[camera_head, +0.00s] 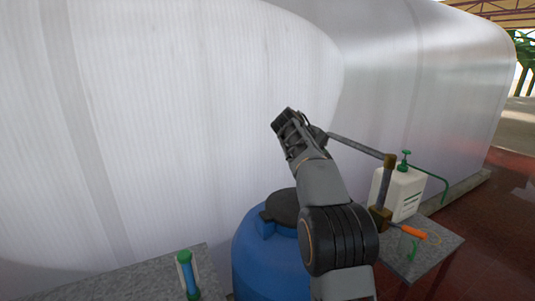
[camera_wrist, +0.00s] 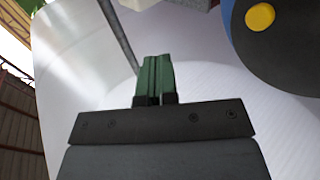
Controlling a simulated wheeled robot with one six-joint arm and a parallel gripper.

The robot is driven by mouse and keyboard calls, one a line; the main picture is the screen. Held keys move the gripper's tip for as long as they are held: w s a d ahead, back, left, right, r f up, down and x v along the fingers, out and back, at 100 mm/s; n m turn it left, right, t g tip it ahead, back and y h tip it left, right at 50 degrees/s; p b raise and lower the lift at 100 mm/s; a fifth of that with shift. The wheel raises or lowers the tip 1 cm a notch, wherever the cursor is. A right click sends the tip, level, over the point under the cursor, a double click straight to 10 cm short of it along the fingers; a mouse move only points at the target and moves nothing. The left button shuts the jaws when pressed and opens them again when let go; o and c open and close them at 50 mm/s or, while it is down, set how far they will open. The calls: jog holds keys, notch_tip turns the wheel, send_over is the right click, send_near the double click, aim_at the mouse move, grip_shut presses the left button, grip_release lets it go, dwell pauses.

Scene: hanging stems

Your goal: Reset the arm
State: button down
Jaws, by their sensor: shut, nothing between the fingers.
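My arm rises from the bottom of the head view in front of the white wall. My gripper is at its upper end, mostly hidden behind the wrist in that view. In the wrist view my gripper (camera_wrist: 155,75) shows two green fingers lying side by side and closed, with nothing between them. A thin grey bar (camera_head: 357,145) runs behind the wrist to a post on the right, and it also shows in the wrist view (camera_wrist: 118,38). I cannot tell how far the gripper is from the bar.
A blue barrel (camera_head: 258,262) with a dark lid stands below my arm. On the right table (camera_head: 440,250) are a white bottle with a green pump (camera_head: 400,193) and an orange-handled tool (camera_head: 413,233). A blue and green tube (camera_head: 188,274) is on the left table (camera_head: 135,284).

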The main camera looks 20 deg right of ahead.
jog(key=a+f+y, duration=0.1)
jog(key=f, duration=0.2)
jog(key=s+a+f+y, duration=0.1)
jog(key=a+f, duration=0.1)
jog(key=f, duration=0.1)
jog(key=a+f+y, duration=0.1)
jog(key=a+f, duration=0.1)
jog(key=f, duration=0.2)
jog(key=shift+s+m+y, duration=0.3)
jog(key=s+a+f+t+y, duration=0.1)
jog(key=s+a+f+y, duration=0.1)
jog(key=s+a, duration=0.3)
jog(key=s+a+f+m+y, duration=0.1)
jog(key=s+a, duration=0.5)
jog(key=s, duration=0.7)
jog(key=s+a+f+t+y, duration=0.1)
jog(key=s+a+f+y, duration=0.2)
jog(key=s+a, duration=0.3)
jog(key=s+f, duration=0.1)
jog(key=s, duration=0.2)
jog(key=shift+f+m+t, duration=0.15)
jog(key=shift+m+t, duration=0.15)
jog(key=shift+m, duration=0.1)
jog(key=shift+a, duration=0.2)
